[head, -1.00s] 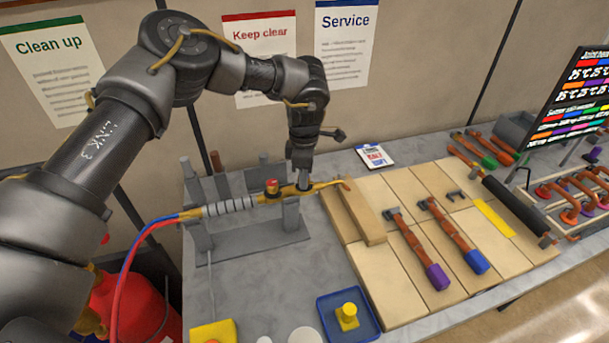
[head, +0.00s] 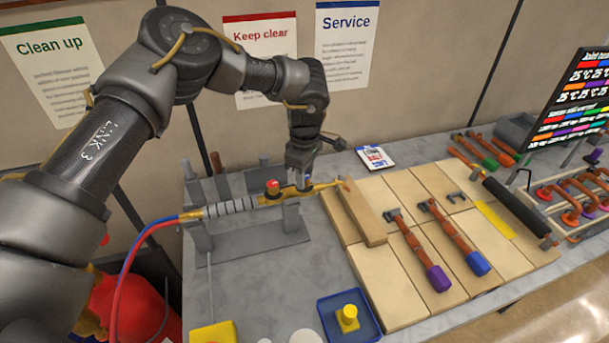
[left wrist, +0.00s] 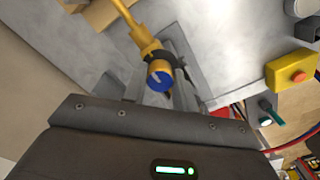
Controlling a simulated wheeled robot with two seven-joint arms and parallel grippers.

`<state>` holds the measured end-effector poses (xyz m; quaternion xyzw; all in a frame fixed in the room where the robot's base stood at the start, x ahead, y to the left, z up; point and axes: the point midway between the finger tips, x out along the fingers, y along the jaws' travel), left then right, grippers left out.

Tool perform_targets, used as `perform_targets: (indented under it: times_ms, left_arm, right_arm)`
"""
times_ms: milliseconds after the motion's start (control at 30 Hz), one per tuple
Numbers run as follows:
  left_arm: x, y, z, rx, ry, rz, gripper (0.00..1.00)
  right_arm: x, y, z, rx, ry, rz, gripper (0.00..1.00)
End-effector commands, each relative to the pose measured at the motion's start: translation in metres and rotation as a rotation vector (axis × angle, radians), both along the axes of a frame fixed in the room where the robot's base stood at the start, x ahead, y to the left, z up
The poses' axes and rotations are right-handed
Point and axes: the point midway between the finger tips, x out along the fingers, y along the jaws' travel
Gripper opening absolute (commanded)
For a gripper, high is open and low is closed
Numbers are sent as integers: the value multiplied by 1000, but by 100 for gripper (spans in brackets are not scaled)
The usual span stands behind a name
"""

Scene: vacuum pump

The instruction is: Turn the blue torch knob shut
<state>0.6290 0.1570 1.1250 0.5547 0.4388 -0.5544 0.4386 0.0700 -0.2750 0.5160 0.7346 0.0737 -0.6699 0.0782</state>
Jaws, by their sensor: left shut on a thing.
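The brass torch lies across a grey stand (head: 262,246), with its grey ribbed handle (head: 232,206) to the left and its tip (head: 335,184) to the right. A red knob (head: 272,187) stands up from the torch. The blue torch knob (left wrist: 160,78) shows in the left wrist view, at the side of the brass body (left wrist: 146,42), with a white mark across its face. My left gripper (head: 303,181) points down at the torch, right of the red knob, and is shut on the blue knob. It hides most of that knob in the head view. My right gripper is not in view.
Red and blue hoses (head: 140,240) run left from the torch. Tan boards (head: 385,285) with copper pipe pieces lie to the right. A blue tray (head: 365,325) with a yellow part sits in front. A red cylinder (head: 125,300) stands at the lower left.

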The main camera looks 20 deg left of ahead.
Motion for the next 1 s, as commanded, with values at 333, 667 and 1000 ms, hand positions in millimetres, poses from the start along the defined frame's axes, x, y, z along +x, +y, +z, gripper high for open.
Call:
perform_targets:
  times_ms: [333, 667, 1000]
  left_arm:
    - [0, -1, 0, -1, 0, -1, 46]
    - [0, -1, 1, -1, 0, 0, 50]
    - [1, -1, 52, -1, -5, 0, 50]
  right_arm:
    - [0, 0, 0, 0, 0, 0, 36]
    - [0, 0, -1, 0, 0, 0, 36]
    - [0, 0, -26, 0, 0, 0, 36]
